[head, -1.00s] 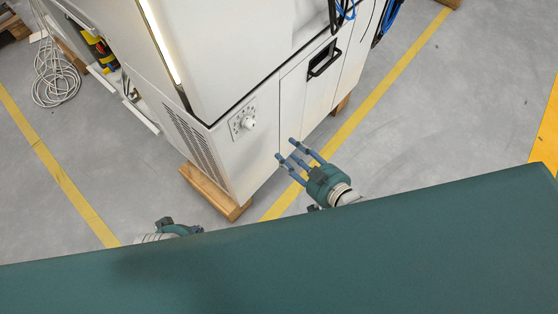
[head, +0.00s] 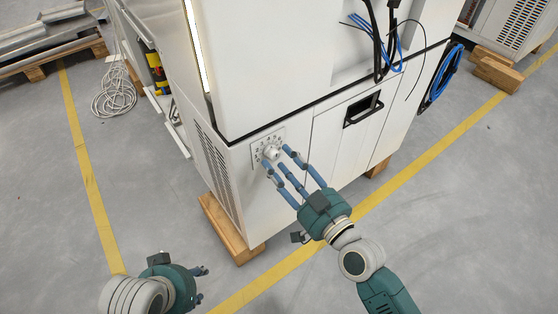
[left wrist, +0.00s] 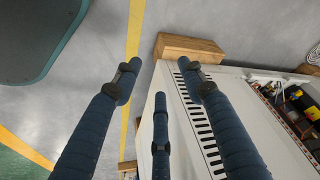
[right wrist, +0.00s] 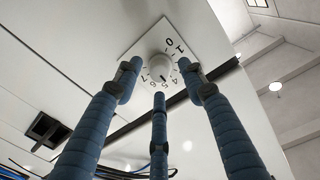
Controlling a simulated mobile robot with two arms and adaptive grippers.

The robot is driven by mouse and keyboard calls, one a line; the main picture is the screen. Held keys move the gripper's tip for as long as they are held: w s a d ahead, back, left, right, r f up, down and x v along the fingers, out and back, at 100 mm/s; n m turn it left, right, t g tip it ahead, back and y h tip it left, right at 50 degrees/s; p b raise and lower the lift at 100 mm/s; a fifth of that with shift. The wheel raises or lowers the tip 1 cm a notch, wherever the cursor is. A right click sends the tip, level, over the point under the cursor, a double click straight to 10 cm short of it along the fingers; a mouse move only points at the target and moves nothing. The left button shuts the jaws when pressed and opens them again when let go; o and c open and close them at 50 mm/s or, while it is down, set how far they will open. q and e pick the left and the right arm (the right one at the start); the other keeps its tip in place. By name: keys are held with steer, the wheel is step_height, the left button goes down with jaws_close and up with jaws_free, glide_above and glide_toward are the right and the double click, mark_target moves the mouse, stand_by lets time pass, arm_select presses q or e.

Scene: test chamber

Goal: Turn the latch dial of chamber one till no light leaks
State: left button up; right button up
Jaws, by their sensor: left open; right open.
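The latch dial (head: 270,153) is a white knob on a square numbered plate, low on the front of the white chamber (head: 268,65). It also shows in the right wrist view (right wrist: 159,68), ringed by black digits. My right gripper (head: 279,166) is open, its blue fingers spread around the dial's front; I cannot tell whether they touch it. A bright strip of light (head: 197,45) runs down the chamber's left front edge. My left gripper (head: 203,284) is open and empty near the floor at the bottom left; its spread fingers show in the left wrist view (left wrist: 158,85).
A black-handled panel (head: 350,125) is right of the dial. Blue and black cables (head: 385,40) hang above it. Wooden blocks (head: 230,228) support the chamber. A coiled cable (head: 115,92) lies on the floor at left. The floor in front is clear, with yellow lines.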

arm_select(q)
steer(key=shift+w+d+r, duration=0.1)
steer(key=shift+w+d, duration=0.05)
steer(key=shift+w, duration=0.35)
arm_select(e)
steer(key=shift+x, duration=0.85)
jaws_close()
steer(key=shift+r+m+p, duration=0.2)
steer(key=shift+m+p, duration=0.7)
steer(key=shift+p, duration=0.1)
steer(key=shift+m+p, duration=0.3)
steer(key=shift+m, duration=0.2)
steer(key=shift+f+m, duration=0.25)
steer(key=shift+m, duration=0.45)
arm_select(q)
steer(key=shift+s+a+f+g, duration=0.15)
steer(key=shift+s+f+g, duration=0.05)
steer(key=shift+s, duration=0.3)
steer(key=shift+s+a+f+g, duration=0.1)
steer(key=shift+s+f+g, duration=0.1)
steer(key=shift+s, duration=0.25)
steer(key=shift+r, duration=0.1)
arm_select(e)
jaws_free()
